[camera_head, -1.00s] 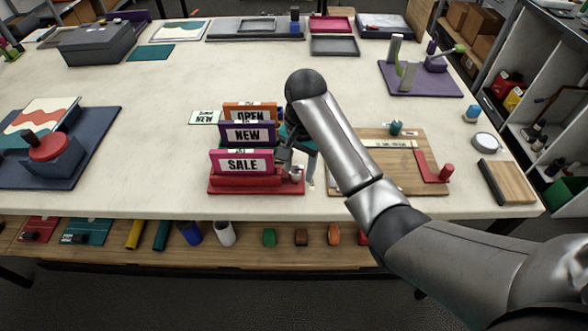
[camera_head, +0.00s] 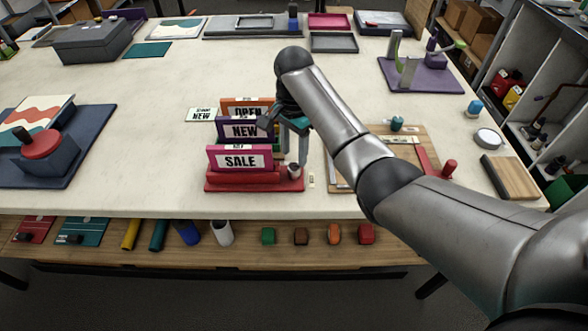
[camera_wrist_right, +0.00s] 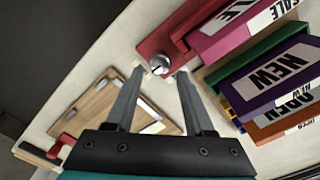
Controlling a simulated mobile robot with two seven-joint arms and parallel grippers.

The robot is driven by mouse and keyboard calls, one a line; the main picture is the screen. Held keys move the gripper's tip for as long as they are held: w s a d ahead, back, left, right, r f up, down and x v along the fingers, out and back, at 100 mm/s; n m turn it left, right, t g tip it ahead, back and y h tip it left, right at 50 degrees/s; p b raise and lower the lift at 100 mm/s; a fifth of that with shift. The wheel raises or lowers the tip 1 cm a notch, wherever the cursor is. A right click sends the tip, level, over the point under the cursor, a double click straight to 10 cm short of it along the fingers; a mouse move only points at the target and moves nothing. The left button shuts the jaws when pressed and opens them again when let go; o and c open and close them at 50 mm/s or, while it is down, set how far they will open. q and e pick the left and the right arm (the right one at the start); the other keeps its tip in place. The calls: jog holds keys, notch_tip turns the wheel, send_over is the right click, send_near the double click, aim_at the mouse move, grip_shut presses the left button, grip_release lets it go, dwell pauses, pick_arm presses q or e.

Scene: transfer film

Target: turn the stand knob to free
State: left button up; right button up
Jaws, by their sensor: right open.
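The red stand (camera_head: 232,184) sits near the table's front edge and carries the pink SALE sign (camera_head: 222,161). Its silver knob (camera_head: 295,171) is at the stand's right end. The knob also shows in the right wrist view (camera_wrist_right: 160,66), with a mark on its face that is too small to read. My right gripper (camera_head: 293,155) points down just above and behind the knob. In the right wrist view the gripper (camera_wrist_right: 161,74) is open, with the knob seen between its fingertips and nothing held. Contact with the knob cannot be told. My left gripper is not in view.
A purple NEW sign (camera_head: 238,129) and an orange OPEN sign (camera_head: 262,104) stand close behind the SALE sign. A wooden board (camera_head: 408,150) with a red-handled piece lies to the right. A small pale tag (camera_head: 311,181) lies beside the stand. The table's middle left is clear.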

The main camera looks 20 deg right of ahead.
aim_at(294, 166)
notch_tip(294, 166, down, 6)
jog(key=shift+f+b, duration=0.1)
jog(key=shift+b, duration=0.5)
grip_shut()
